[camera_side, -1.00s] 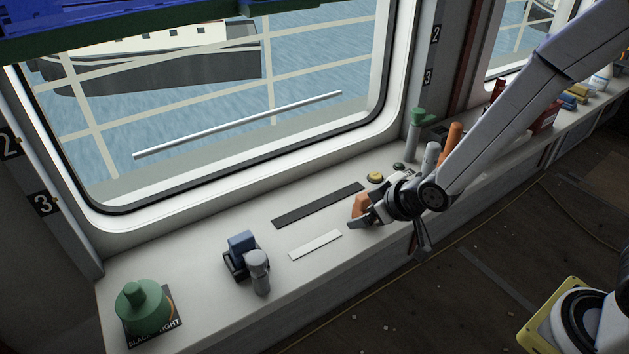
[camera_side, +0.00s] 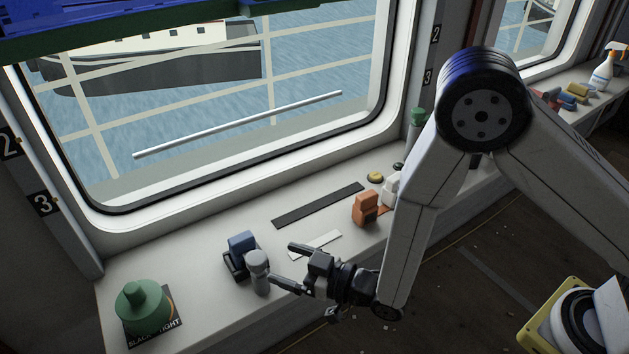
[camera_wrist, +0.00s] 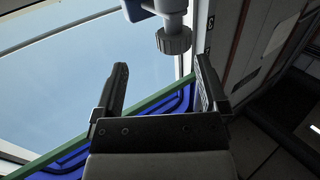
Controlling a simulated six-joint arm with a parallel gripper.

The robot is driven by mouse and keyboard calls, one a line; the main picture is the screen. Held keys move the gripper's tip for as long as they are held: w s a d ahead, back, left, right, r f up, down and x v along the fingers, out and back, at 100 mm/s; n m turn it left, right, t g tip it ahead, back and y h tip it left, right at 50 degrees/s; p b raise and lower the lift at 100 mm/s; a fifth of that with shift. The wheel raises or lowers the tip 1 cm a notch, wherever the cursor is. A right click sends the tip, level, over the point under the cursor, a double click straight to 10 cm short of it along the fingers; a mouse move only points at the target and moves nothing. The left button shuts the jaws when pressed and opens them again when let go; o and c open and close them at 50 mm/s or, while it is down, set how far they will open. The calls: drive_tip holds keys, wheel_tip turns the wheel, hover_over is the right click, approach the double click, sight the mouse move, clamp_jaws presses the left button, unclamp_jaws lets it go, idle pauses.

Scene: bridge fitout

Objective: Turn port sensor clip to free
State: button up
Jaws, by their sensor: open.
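A blue block in a dark holder (camera_side: 238,262) sits on the sill, with a grey rounded-top post (camera_side: 259,272) at its right front. An orange block-shaped fitting (camera_side: 366,208) stands farther right. No label tells me which of these is the port sensor clip. My gripper (camera_side: 281,264) is open, its fingers pointing left beside the grey post, with nothing seen between them. In the side view I cannot tell whether a finger touches the post. In the wrist view my open gripper (camera_wrist: 162,66) shows below a grey ribbed knob (camera_wrist: 173,41) on a pale blue-white body.
A green cone-shaped object (camera_side: 143,306) stands on a dark labelled card at the sill's left end. A dark strip (camera_side: 318,206) and a white strip (camera_side: 328,239) lie flat behind my gripper. A yellow-topped button (camera_side: 375,177) is near the window. A spray bottle (camera_side: 603,70) stands far right.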

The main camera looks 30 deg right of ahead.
sight(247, 256)
drive_tip(key=shift+s+a+f+y, duration=0.1)
drive_tip(key=shift+s+a+y, duration=0.3)
drive_tip(key=shift+s+a, duration=0.15)
drive_tip(key=shift+w, duration=0.15)
drive_tip(key=shift+x, duration=3.8)
clamp_jaws()
